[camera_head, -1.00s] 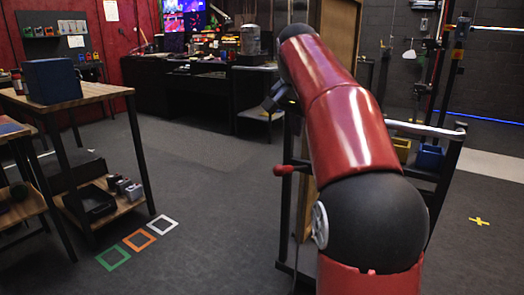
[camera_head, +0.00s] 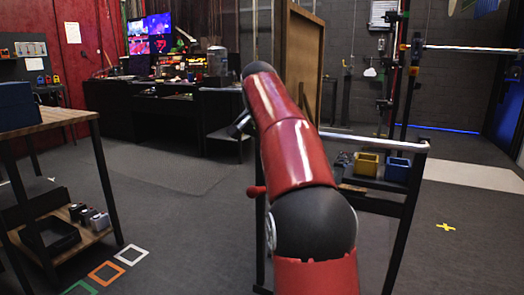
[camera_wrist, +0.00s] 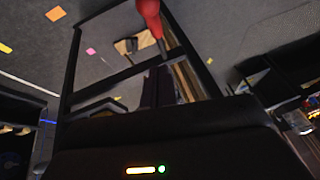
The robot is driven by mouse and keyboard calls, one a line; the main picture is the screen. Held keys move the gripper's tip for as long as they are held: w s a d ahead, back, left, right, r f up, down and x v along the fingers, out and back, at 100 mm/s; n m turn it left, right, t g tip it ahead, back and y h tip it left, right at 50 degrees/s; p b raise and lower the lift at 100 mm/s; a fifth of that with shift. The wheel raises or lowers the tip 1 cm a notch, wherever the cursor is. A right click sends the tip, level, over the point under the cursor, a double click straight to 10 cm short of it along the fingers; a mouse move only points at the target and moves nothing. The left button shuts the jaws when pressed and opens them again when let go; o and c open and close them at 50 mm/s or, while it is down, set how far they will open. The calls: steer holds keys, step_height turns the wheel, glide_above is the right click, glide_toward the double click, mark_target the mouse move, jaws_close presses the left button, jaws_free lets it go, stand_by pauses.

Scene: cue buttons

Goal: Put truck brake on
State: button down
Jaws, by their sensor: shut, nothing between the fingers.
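The truck is a black frame with a pale horizontal bar (camera_head: 375,141) in the head view, partly hidden behind my red arm. A red-ended lever (camera_head: 256,190) sticks out at its left side; I take it for the brake. In the wrist view a red handle (camera_wrist: 149,12) shows at the top, in front of the black frame (camera_wrist: 72,75). My gripper's black body (camera_wrist: 165,150) fills the bottom of the wrist view, with small lights on it. It is shut and empty, apart from the red handle. Its fingertips are not clearly seen. I cannot tell the brake's setting.
A tall wooden panel (camera_head: 303,60) stands behind my arm. Yellow (camera_head: 367,164) and blue (camera_head: 397,170) bins sit to the right. A wooden table (camera_head: 50,121) stands at left. Grey floor between the table and truck is clear, with coloured squares (camera_head: 105,272) marked on it.

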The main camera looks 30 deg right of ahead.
steer(key=b, duration=0.1)
glide_above(259, 188)
steer(key=d, duration=0.2)
step_height(259, 188, down, 6)
steer(key=f, duration=0.1)
steer(key=a+f, duration=0.1)
steer(key=b, duration=0.1)
steer(key=shift+w+a+f, duration=0.2)
steer(key=shift+w+f, duration=0.05)
steer(key=shift+f, duration=0.15)
steer(key=shift+a+f, duration=0.1)
steer(key=shift+f, duration=0.1)
